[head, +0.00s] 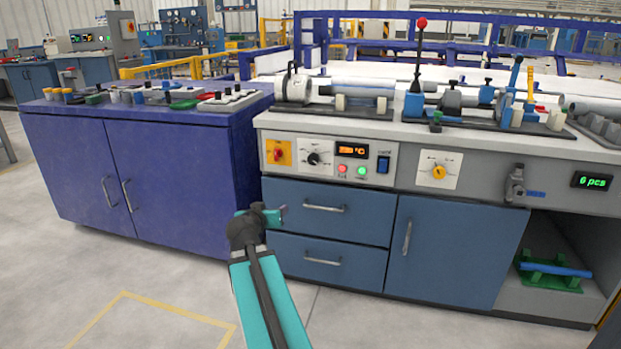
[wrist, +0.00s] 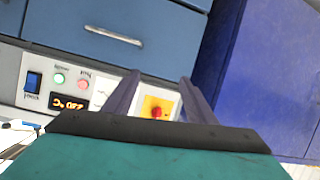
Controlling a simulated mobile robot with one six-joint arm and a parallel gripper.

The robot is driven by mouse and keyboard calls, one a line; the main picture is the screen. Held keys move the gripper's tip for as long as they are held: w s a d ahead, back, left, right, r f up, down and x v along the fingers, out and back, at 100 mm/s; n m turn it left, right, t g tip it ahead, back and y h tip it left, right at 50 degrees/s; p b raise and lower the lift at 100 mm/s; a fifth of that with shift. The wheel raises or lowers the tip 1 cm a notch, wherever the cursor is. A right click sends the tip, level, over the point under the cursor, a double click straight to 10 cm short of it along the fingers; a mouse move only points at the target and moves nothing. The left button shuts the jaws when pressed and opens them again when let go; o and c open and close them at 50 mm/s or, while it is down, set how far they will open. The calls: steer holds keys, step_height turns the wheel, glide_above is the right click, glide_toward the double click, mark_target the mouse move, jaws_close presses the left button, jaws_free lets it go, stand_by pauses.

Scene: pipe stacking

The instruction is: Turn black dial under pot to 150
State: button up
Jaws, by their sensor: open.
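The black dial (head: 314,158) sits on a white plate in the counter's front panel in the head view. Its pointer setting is too small to read. A white, pot-like cylinder (head: 293,88) lies on the counter above it. My gripper (head: 283,210) is open and empty, below and left of the dial, in front of the drawers. In the wrist view, which is upside down, the open fingers (wrist: 160,95) spread either side of the red knob on a yellow plate (wrist: 157,108). The black dial is not visible there; the left finger covers part of its white plate (wrist: 101,94).
Right of the dial are an orange display (head: 353,151), two lit buttons (head: 351,170) and a blue switch (head: 383,164). A yellow dial (head: 438,172) sits farther right. A purple cabinet (head: 170,190) stands at left. Floor before the drawers is clear.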

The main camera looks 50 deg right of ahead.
steer(key=s+d+r+m+h+b, duration=0.2)
steer(key=s+d+r+h+b, duration=0.2)
steer(key=s+d+r+b, duration=0.2)
step_height(320, 180, up, 4)
steer(key=shift+s+d+r+m+b, duration=0.1)
steer(key=shift+s+d+m+b, duration=0.25)
steer(key=shift+b, duration=0.85)
steer(key=shift+w+a+t, duration=0.1)
steer(key=shift+w+t, duration=0.15)
steer(key=shift+t, duration=0.05)
